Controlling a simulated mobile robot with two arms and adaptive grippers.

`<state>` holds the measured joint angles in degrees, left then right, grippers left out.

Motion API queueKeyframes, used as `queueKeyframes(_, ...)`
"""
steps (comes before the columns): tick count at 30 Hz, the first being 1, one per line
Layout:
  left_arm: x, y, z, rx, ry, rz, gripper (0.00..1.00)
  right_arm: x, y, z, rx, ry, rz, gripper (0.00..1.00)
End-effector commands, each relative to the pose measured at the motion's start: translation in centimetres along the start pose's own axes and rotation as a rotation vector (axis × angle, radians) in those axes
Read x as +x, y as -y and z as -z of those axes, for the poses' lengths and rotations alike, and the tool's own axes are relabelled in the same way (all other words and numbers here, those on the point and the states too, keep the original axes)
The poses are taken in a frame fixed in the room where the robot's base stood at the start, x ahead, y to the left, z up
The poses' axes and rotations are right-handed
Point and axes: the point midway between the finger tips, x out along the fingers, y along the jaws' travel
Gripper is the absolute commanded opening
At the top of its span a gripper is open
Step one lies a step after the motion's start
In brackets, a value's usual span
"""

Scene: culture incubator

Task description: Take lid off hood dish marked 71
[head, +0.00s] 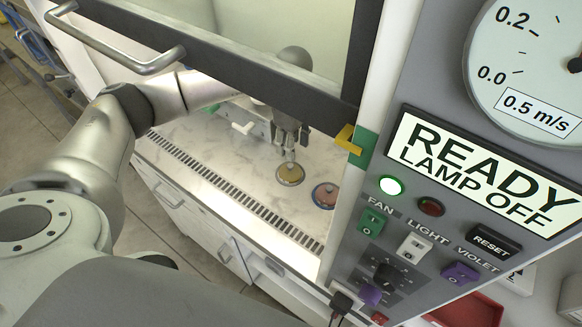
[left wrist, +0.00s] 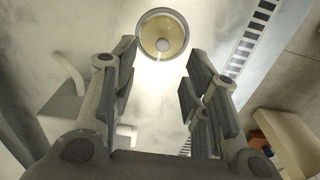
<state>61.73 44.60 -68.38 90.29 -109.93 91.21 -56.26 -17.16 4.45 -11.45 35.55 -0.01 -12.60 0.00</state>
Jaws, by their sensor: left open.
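A round dish with amber contents (head: 290,175) stands on the pale marble-look hood floor. It also shows in the left wrist view as an amber disc inside a clear rim (left wrist: 162,36). A second round dish, reddish with a bluish patch (head: 325,196), stands to its right in the head view. No number is readable on either dish, and I cannot make out their lids clearly. My left gripper (head: 291,154) points down just above the amber dish. In the left wrist view its two fingers (left wrist: 162,68) are apart and empty, with the dish beyond their tips. My right gripper is not in view.
The glass sash with its metal handle (head: 115,62) is over my left arm. A slotted grille (head: 220,185) runs along the hood's front edge. The control panel (head: 420,225) stands at the right, reading "READY LAMP OFF".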

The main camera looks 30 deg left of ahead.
Motion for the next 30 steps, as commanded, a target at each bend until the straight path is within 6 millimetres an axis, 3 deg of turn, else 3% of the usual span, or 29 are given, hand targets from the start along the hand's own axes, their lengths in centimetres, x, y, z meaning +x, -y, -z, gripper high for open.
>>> queueKeyframes(21,7.8,0.5,0.3,0.000,0.006,0.001,0.42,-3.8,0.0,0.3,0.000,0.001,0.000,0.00)
queueKeyframes(30,8.3,0.5,0.3,0.000,0.005,-0.001,0.41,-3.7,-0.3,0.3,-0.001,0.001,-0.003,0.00)
